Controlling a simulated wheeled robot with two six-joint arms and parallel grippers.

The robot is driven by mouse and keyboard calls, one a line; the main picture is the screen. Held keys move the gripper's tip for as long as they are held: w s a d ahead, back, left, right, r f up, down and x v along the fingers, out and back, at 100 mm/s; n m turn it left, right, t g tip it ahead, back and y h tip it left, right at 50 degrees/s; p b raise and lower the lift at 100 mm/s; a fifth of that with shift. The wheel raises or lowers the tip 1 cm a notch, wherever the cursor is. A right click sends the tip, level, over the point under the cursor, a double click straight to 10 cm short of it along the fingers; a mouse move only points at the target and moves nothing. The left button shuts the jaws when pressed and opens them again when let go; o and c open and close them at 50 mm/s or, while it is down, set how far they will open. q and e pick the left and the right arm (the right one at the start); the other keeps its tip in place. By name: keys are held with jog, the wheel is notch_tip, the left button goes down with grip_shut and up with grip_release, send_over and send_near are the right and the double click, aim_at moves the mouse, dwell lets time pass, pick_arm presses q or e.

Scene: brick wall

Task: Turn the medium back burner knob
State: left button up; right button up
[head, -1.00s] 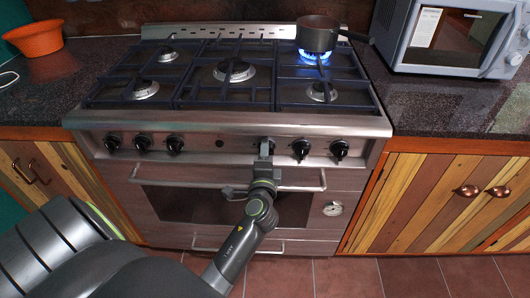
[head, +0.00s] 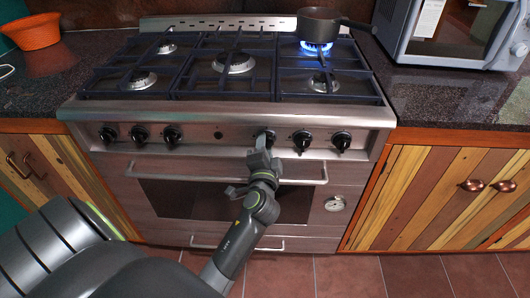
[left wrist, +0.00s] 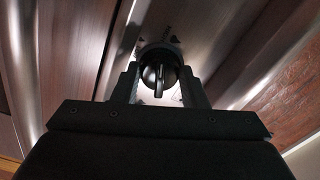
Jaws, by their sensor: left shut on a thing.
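The stove front (head: 230,125) has a row of black knobs, with three on the left and three on the right. My left gripper (head: 261,146) is at the leftmost knob of the right group (head: 264,136). In the left wrist view the two fingers of my left gripper (left wrist: 158,88) stand on either side of this round black knob (left wrist: 159,72), shut on it. The knob's raised grip points down in that view. The back right burner has a blue flame (head: 316,47) under a dark pot (head: 320,23). My right gripper is out of view.
The oven handle (head: 160,176) runs just below the knobs, under my left gripper. Two more knobs (head: 302,140) sit close to the right. A microwave (head: 450,30) stands on the right counter, and an orange bowl (head: 35,31) on the left one.

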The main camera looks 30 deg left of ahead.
pick_arm(q)
jog(key=shift+w+n+b, duration=0.1)
jog(key=shift+n+b, duration=3.3)
jog(key=shift+n, duration=2)
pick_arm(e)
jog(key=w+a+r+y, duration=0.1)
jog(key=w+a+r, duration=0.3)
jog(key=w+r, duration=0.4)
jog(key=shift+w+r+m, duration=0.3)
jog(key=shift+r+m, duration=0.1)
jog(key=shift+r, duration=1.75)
pick_arm(q)
jog(key=o, duration=0.7)
jog(key=shift+f, duration=0.1)
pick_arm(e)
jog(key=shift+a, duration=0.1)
